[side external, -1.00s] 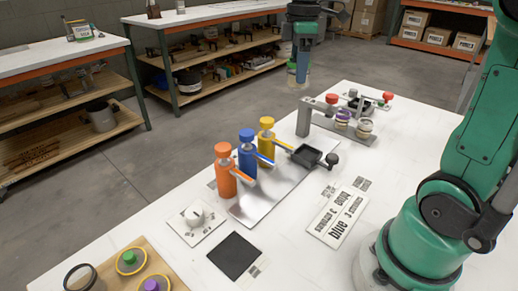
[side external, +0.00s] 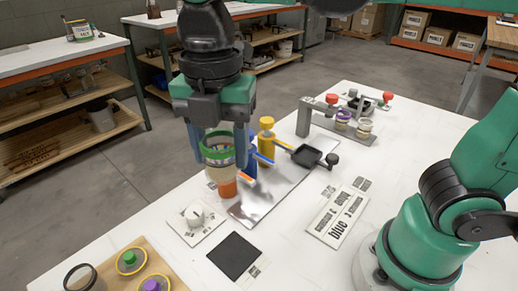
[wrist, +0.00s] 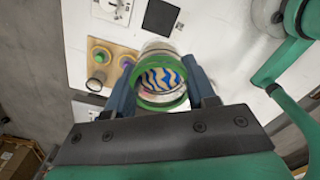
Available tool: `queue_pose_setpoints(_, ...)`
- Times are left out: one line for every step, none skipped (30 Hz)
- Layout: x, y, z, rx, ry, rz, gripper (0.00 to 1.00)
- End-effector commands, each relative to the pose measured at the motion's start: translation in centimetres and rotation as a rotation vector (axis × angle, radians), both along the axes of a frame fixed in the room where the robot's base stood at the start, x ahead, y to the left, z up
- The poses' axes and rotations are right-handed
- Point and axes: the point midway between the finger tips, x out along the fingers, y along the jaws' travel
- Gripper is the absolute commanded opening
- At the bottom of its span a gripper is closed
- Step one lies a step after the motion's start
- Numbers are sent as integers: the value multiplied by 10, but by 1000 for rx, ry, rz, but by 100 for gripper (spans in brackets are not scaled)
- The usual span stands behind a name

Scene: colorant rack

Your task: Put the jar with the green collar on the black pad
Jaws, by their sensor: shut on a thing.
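The clear jar with the green collar (side external: 221,172) is held upright in my gripper (side external: 219,150), above the table and in front of the orange dispenser in the side view. My gripper is shut on it, one finger on each side. In the wrist view the jar (wrist: 160,98) sits between the fingers of my gripper (wrist: 163,88), with wavy blue and tan stripes inside its green ring. The black pad (side external: 235,256) lies bare on the white table, below and nearer the camera than the jar. It also shows in the wrist view (wrist: 161,17).
Orange (side external: 227,189), blue and yellow (side external: 266,132) dispensers stand by a metal plate (side external: 290,180), the first two partly hidden. A white dial (side external: 195,215) is beside the pad. A wooden board (side external: 130,279) holds coloured lids. A rack (side external: 350,132) with jars stands at the back.

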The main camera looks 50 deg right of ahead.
Motion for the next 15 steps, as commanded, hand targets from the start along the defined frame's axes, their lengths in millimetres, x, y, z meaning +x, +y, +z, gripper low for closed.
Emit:
queue_pose_setpoints(0, 0, -8, 0, 0, 1, 0)
queue_pose_setpoints(0, 0, -14, 0, 0, 1, 0)
queue_pose_setpoints(-1, 0, -23, 0, 0, 0, 0)
queue_pose_setpoints(0, 0, -29, 0, 0, 0, 0)
queue_pose_setpoints(0, 0, -35, 0, 0, -1, 0)
queue_pose_setpoints(0, 0, -44, 0, 0, -1, 0)
queue_pose_setpoints(-1, 0, -50, 0, 0, -1, 0)
queue_pose_setpoints(0, 0, -56, 0, 0, -2, 0)
queue_pose_setpoints(0, 0, -64, 0, 0, -2, 0)
queue_pose_setpoints(0, 0, -70, 0, 0, -2, 0)
queue_pose_setpoints(0, 0, -76, 0, 0, -2, 0)
queue_pose_setpoints(0, 0, -84, 0, 0, -3, 0)
queue_pose_setpoints(0, 0, -89, 0, 0, -3, 0)
queue_pose_setpoints(0, 0, -95, 0, 0, -3, 0)
queue_pose_setpoints(0, 0, -102, 0, 0, -3, 0)
